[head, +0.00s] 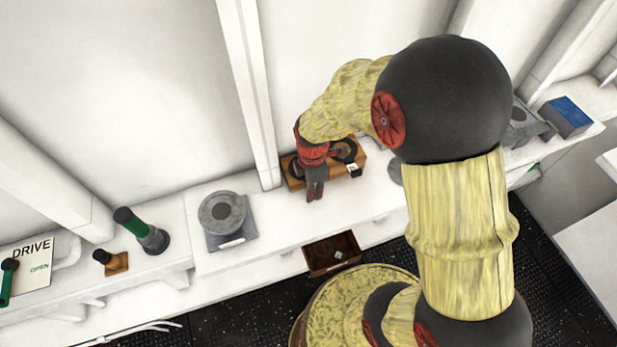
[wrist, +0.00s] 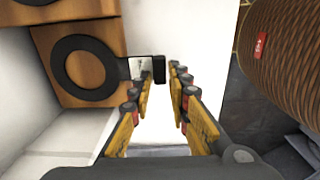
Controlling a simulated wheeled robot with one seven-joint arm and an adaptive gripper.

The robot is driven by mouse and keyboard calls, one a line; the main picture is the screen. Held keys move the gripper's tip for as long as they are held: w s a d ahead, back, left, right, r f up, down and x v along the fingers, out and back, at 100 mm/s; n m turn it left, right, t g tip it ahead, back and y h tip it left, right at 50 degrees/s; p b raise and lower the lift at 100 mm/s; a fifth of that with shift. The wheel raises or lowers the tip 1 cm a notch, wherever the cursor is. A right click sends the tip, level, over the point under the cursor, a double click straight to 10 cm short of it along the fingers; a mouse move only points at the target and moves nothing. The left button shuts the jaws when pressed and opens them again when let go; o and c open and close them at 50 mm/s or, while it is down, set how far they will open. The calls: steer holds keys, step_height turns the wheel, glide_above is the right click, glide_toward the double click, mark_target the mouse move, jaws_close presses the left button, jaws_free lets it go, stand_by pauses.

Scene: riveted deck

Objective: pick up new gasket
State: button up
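The gasket, a flat black ring (wrist: 88,68), lies on a wooden holder (wrist: 110,38) at the left of the wrist view. A tab with a white label (wrist: 141,67) sticks out from its right side toward my fingertips. In the head view a black ring with a white tag (head: 352,168) shows on the right part of the wooden holder (head: 359,158). A second dark ring on its left part is mostly behind my gripper. My gripper (wrist: 162,72) points down at the holder's front (head: 315,196). Its fingers are apart, the tab's end close to the left fingertip; I cannot tell whether they touch.
The holder stands on a white ledge against the wall. A grey round fitting (head: 222,212) on a plate is to its left, with a green-and-black handle (head: 130,222) beyond. A small brown open box (head: 333,254) is below the ledge front. A blue-topped block (head: 567,115) is far right.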

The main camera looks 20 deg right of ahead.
jaws_close()
steer(key=shift+r, duration=0.15)
